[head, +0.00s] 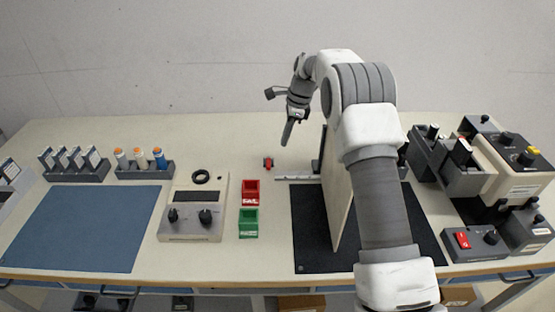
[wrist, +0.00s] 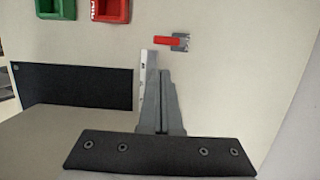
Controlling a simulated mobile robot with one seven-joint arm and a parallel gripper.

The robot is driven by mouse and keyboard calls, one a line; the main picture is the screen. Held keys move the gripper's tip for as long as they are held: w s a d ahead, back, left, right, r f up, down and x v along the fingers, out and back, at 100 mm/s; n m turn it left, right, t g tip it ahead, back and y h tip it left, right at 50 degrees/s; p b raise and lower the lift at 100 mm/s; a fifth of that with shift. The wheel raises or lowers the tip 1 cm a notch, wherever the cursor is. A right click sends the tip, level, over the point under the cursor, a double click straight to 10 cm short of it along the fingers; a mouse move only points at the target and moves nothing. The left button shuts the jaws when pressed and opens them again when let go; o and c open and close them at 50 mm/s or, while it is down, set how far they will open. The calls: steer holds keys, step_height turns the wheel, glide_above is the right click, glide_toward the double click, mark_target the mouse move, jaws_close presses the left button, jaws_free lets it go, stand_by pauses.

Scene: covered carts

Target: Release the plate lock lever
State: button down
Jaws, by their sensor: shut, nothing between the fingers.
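A small red lever (head: 268,163) sits on a metal bracket on the table, left of the upright beige plate (head: 337,195). The red lever (wrist: 168,41) also shows in the wrist view, with its grey bracket at its right end. My gripper (head: 286,145) is above the table, pointing down, near the lever and apart from it in the wrist view. Its grey fingers (wrist: 162,72) are together and empty, with the tips just below the lever in that picture. The plate stands on a black mat (head: 308,235), partly hidden by my arm.
A metal strip (head: 298,178) lies near the lever. Red (head: 250,192) and green (head: 248,223) bins and a control box (head: 193,215) stand to the left. Several devices, including a red-switch box (head: 474,243), crowd the right side. The blue mat (head: 82,228) is clear.

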mark_target(267, 166)
steer(key=p+x, duration=0.1)
steer(key=x, duration=0.9)
steer(key=shift+s+a+m, duration=0.25)
steer(key=shift+a+m, duration=0.2)
steer(key=shift+m, duration=0.65)
steer(key=shift+s+a+m+t, duration=0.2)
steer(key=shift+a+m+t, duration=0.35)
steer(key=shift+m, duration=0.65)
steer(key=m, duration=0.1)
steer(key=a+m, duration=0.1)
steer(key=shift+a+m+t+h, duration=0.1)
steer(key=shift+m+t+h, duration=0.2)
steer(key=shift+m, duration=0.1)
steer(key=a+m, duration=0.1)
steer(key=m, duration=0.1)
steer(key=shift+a+m+t, duration=0.1)
steer(key=shift+m+t, duration=0.15)
steer(key=shift+m, duration=0.05)
steer(key=shift+w+a, duration=0.3)
steer(key=shift+a, duration=0.2)
steer(key=shift+d, duration=0.1)
